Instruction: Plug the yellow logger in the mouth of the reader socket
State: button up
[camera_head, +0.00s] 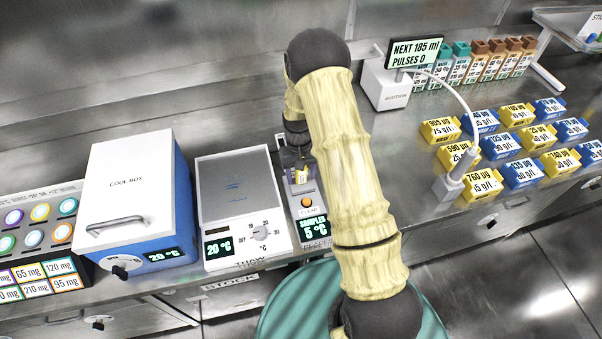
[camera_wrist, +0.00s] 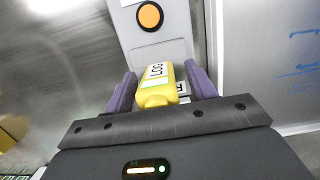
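The yellow logger (camera_wrist: 158,88) lies between the two purple fingers of my gripper (camera_wrist: 162,87) in the wrist view, a white LOG label facing up.
A white thaw plate (camera_head: 240,190) stands close to the reader's left, with a blue and white cool box (camera_head: 128,200) farther left. On the right are a suction unit (camera_head: 386,84) with a hose, and several yellow and blue labelled blocks (camera_head: 526,172). My arm hides the bench's middle.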

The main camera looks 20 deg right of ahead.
jog(key=shift+r, duration=0.1)
notch_tip(320, 180, up, 17)
jog(key=w+b, duration=0.2)
jog(key=w, duration=0.1)
dwell(0.5)
jog(key=shift+c, duration=0.3)
jog(key=shift+s+r, duration=0.1)
jog(key=shift+s, duration=0.15)
jog(key=c, duration=0.7)
jog(key=s, duration=0.2)
jog(key=s+r+t, duration=0.1)
jog(key=s, duration=0.2)
jog(key=s+r+t, duration=0.1)
jog(key=s, duration=0.1)
jog(key=shift+s, duration=0.2)
grip_shut()
jog(key=s+t, duration=0.2)
jog(key=s, duration=1)
jog(key=shift+s+r+t, duration=0.15)
jog(key=shift+s+t, duration=0.15)
jog(key=shift+s, duration=0.05)
